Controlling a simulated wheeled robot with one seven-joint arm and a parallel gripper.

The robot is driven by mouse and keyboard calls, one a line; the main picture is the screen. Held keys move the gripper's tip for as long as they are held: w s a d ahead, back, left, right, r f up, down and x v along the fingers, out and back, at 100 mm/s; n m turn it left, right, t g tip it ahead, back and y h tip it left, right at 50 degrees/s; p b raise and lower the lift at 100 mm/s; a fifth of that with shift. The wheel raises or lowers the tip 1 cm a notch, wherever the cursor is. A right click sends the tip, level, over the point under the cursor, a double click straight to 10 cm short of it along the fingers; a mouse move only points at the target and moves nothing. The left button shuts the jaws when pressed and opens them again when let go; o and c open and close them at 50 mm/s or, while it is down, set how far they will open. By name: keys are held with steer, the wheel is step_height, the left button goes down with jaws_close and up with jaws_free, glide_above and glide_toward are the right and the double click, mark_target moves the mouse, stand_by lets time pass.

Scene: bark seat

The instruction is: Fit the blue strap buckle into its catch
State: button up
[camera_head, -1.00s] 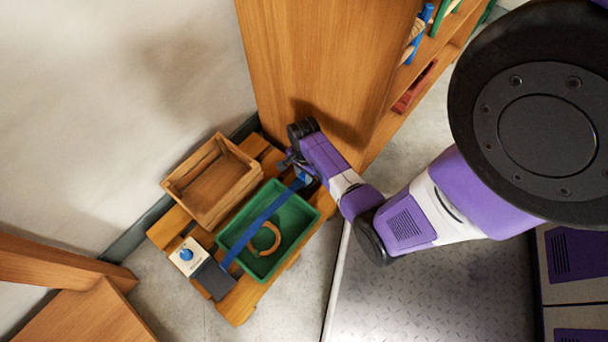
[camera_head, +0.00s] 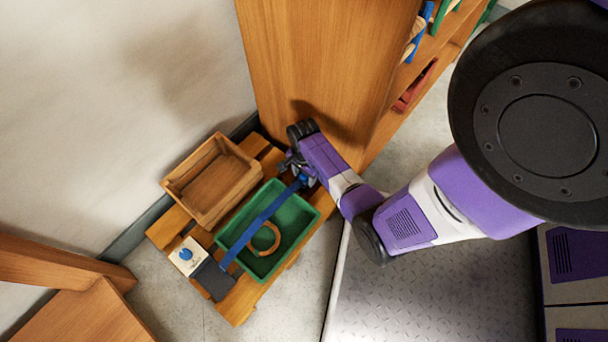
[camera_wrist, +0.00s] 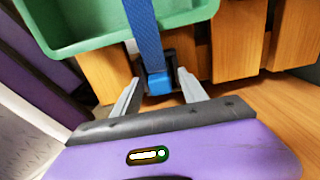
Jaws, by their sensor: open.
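The blue strap (camera_head: 262,222) runs from a dark grey block (camera_head: 214,279) across the green tray to my gripper (camera_head: 298,170). In the wrist view the strap (camera_wrist: 145,35) comes down over the tray's rim to the blue buckle (camera_wrist: 158,84). My gripper (camera_wrist: 158,79) is open, with one finger on each side of the buckle and a visible gap to each. A dark part, which looks like the catch (camera_wrist: 171,65), shows right behind the buckle at the pallet's edge. I cannot tell whether the buckle is seated in it. In the head view my gripper hides this spot.
The green tray (camera_head: 293,217) holds a tan ring (camera_head: 268,238) under the strap. An open wooden crate (camera_head: 212,180) stands beside it on the slatted pallet (camera_head: 238,306). A white block with a blue knob (camera_head: 187,256) sits at the near-left corner. A tall wooden cabinet (camera_head: 325,60) rises close behind my gripper.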

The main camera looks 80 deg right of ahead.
mark_target(304, 176)
step_height(304, 176, up, 12)
steer(key=r+p, duration=0.1)
steer(key=p, duration=0.5)
steer(key=s+a+r+n+t+h, duration=0.1)
steer(key=a+r+n+t+h, duration=0.15)
steer(key=a+n, duration=0.4)
steer(key=s+a+r+n+t+h, duration=0.1)
steer(key=a+r+n+t, duration=0.3)
steer(key=a, duration=0.3)
steer(key=s+a+r+n+t+y, duration=0.1)
steer(key=a+r+n, duration=0.3)
steer(key=r, duration=0.5)
steer(key=s+a+r+n+t+y, duration=0.1)
steer(key=a+r+n+t, duration=0.3)
steer(key=r, duration=0.5)
steer(key=s+a+r+n+t+y, duration=0.1)
steer(key=s+a+r+n+t, duration=0.2)
steer(key=r, duration=0.6)
steer(key=shift+a+n, duration=0.8)
steer(key=shift+n, duration=0.05)
steer(key=shift+s+r+y, duration=0.1)
steer(key=shift+r+y, duration=0.05)
steer(key=shift+y, duration=0.1)
